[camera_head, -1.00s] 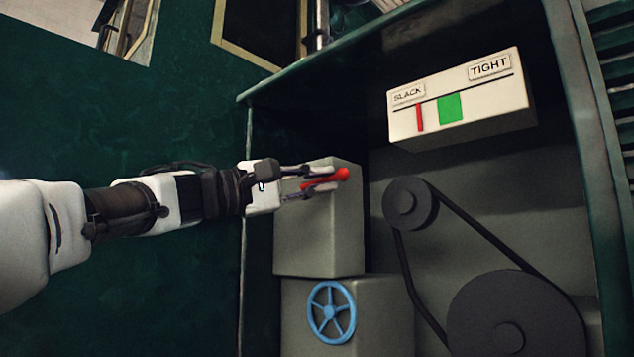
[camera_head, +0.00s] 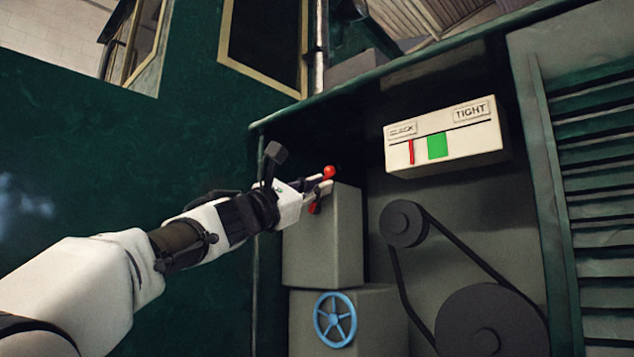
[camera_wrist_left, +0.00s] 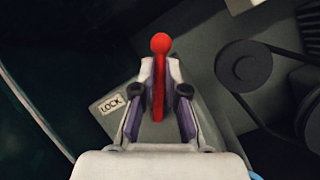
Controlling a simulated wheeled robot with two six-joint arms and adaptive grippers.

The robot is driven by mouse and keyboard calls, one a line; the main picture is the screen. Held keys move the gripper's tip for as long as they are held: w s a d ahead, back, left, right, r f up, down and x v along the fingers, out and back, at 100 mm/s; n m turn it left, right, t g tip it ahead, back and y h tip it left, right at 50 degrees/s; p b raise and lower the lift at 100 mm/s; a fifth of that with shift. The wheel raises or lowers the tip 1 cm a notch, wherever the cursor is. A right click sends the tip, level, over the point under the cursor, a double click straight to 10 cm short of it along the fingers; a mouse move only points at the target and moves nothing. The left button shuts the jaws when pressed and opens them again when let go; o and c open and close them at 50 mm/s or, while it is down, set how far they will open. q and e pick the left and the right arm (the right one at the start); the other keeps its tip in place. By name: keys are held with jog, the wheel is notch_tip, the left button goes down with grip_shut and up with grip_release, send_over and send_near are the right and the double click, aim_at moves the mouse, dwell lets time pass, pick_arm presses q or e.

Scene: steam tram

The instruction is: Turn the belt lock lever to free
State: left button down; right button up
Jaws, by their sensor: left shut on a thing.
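The red belt lock lever (camera_head: 329,171) with its round knob is at the top of a grey box (camera_head: 325,245) in the head view. It also shows in the left wrist view (camera_wrist_left: 159,75), between the fingers, its knob beyond the tips. My left gripper (camera_head: 318,187) is shut on the lever, the fingers on either side of its shaft. A label reading LOCK (camera_wrist_left: 112,103) is on the box face, left of the lever in the wrist view. Other labels on the box are hidden. My right gripper is not in view.
A blue handwheel (camera_head: 335,320) sits on a lower grey box. A white gauge (camera_head: 445,137) has a red pointer left of a green block. To the right a black belt (camera_head: 470,258) runs over two dark pulleys. A green cabinet edge frames the recess.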

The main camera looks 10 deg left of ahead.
pick_arm(q)
jog(key=shift+w+a+r+n+t+y, duration=0.2)
jog(key=shift+n+t+y, duration=0.25)
jog(key=shift+n, duration=0.65)
jog(key=shift+w+a+r+n+t+y, duration=0.2)
jog(key=shift+n+y, duration=0.35)
jog(key=shift+n, duration=0.55)
jog(key=shift+s, duration=0.1)
jog(key=c, duration=1.2)
grip_release()
jog(key=shift+s+f, duration=0.1)
jog(key=v, duration=0.7)
jog(key=shift+s+a+f, duration=0.1)
jog(key=shift+f, duration=0.1)
